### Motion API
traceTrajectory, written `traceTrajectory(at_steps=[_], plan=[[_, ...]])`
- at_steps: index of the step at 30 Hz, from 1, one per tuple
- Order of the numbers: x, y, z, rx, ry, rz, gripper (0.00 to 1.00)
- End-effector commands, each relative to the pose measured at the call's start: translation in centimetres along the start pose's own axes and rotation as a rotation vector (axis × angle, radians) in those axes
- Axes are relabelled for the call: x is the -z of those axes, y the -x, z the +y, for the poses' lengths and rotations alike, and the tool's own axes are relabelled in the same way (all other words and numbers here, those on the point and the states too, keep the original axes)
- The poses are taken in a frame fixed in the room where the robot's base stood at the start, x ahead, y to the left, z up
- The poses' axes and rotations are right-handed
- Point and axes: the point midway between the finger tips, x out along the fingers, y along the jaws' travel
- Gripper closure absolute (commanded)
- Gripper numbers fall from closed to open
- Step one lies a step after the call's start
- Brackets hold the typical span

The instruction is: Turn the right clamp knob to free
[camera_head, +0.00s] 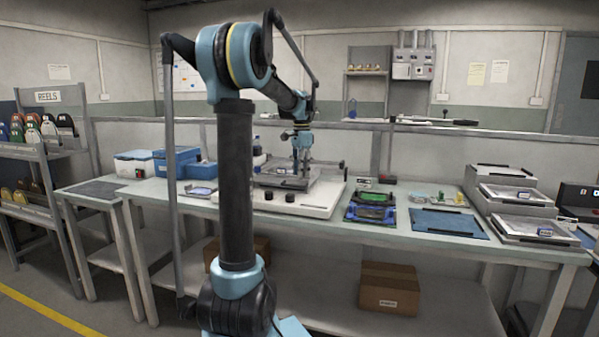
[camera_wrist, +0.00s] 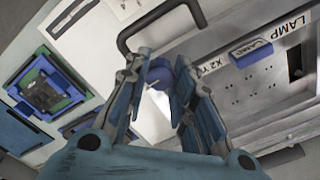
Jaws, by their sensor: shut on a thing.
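My gripper (camera_wrist: 165,75) is closed around a dark blue clamp knob (camera_wrist: 182,64) in the wrist view. One finger is on each side of it. The knob is partly hidden by the fingers, and its turn position cannot be read. In the head view my gripper (camera_head: 302,168) points down at the right part of the fixture. The knob cannot be made out there. The grey fixture plate (camera_wrist: 262,90), with LAMP lettering and a blue tag, lies right of the fingers in the wrist view. It also shows on the white base in the head view (camera_head: 275,182).
A black bent handle (camera_wrist: 150,22) rises near the fingertips. Two black round knobs (camera_head: 290,197) sit on the base's front. Blue bins (camera_head: 176,160) stand to the left.

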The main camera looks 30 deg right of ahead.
Motion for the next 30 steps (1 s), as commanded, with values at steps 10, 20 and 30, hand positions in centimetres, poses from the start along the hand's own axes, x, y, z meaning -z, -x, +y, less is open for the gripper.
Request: traceTrajectory(at_steps=[10, 20, 30], plan=[[-0.16, -0.01, -0.09, 0.001, -0.021, -0.003, 1.0], [-0.12, 0.0, -0.1, 0.002, -0.02, -0.002, 0.56], [-0.03, 0.17, -0.05, 0.001, -0.021, 0.0, 0.56]])
